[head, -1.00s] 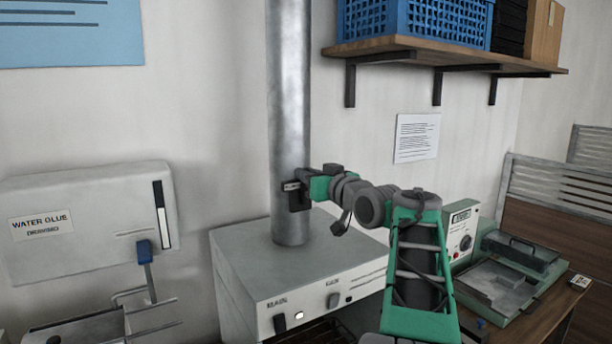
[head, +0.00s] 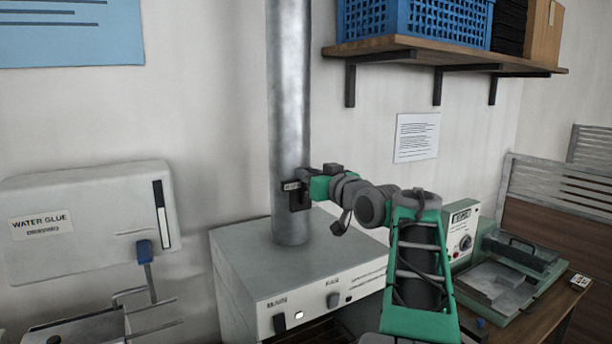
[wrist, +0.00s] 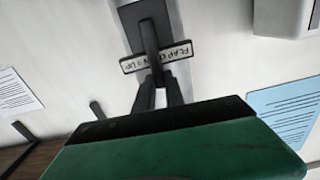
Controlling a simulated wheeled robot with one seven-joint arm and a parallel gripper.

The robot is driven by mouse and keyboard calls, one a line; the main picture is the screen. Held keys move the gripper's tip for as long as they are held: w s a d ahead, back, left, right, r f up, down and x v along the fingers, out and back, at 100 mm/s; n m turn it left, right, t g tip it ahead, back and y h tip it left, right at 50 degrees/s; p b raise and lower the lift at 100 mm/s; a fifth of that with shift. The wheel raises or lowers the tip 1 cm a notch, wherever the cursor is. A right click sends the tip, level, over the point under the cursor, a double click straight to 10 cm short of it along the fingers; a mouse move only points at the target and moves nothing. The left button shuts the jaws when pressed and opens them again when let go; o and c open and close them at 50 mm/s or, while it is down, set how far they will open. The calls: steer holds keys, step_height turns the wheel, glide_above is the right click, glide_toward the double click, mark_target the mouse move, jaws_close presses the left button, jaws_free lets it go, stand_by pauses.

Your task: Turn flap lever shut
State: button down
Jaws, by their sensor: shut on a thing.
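The flap lever (wrist: 149,38) is a dark grey bar on a dark plate against the grey pipe in the wrist view. A white label (wrist: 128,66) reading "FLAP OPEN = UP" lies behind it, partly covered by the lever. My gripper (wrist: 157,80) is shut on the lever's end, its two dark fingers close together there. In the head view my gripper (head: 300,197) is at the right front side of the upright metal pipe (head: 289,110). My gripper hides most of the lever there.
A grey box with switches (head: 300,270) stands under the pipe. A wooden shelf (head: 450,57) with a blue crate (head: 415,22) hangs above right. A white water glue dispenser (head: 90,215) is at left.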

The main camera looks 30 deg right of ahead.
stand_by(0.3)
steer(key=shift+d+m, duration=0.5)
steer(key=shift+m, duration=0.3)
steer(key=c, duration=1.4)
jaws_free()
steer(key=s+b, duration=0.2)
steer(key=s, duration=0.6)
steer(key=shift+a+b, duration=0.25)
steer(key=shift+b, duration=0.05)
steer(key=shift+w, duration=0.1)
